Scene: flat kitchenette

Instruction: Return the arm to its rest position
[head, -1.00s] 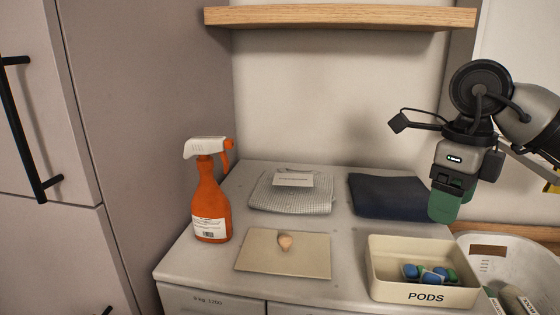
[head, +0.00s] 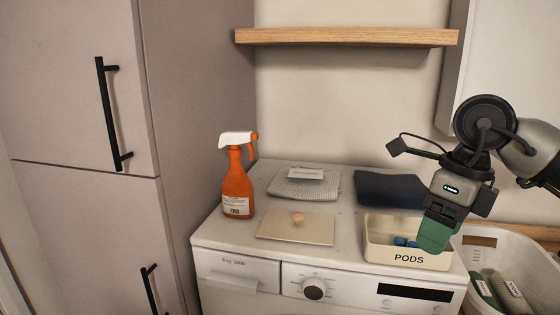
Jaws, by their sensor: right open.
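My right gripper (head: 435,236), with green fingers, hangs at the right of the head view, pointing down. It is open, and I see nothing held in it. In the picture its fingertips overlap the right part of the cream PODS box (head: 383,245); I cannot tell the gap between them. The box stands on the washing machine top with blue pods (head: 405,242) inside, partly hidden by the gripper. My left gripper is not in view.
A white basket (head: 510,262) stands right. A wooden shelf (head: 345,37) is above.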

